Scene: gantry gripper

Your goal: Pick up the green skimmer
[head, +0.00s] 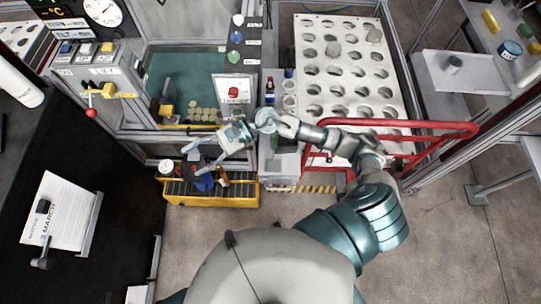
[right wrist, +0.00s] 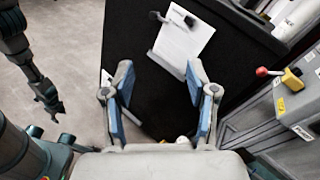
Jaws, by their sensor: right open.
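A yellow toolbox (head: 212,200) with tools lies under the right gripper. A teal-floored tank (head: 185,70) stands behind it. A white perforated rack (head: 345,85) and red rail (head: 440,127) are at the right. A black table (head: 110,150) with a paper is at the left.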

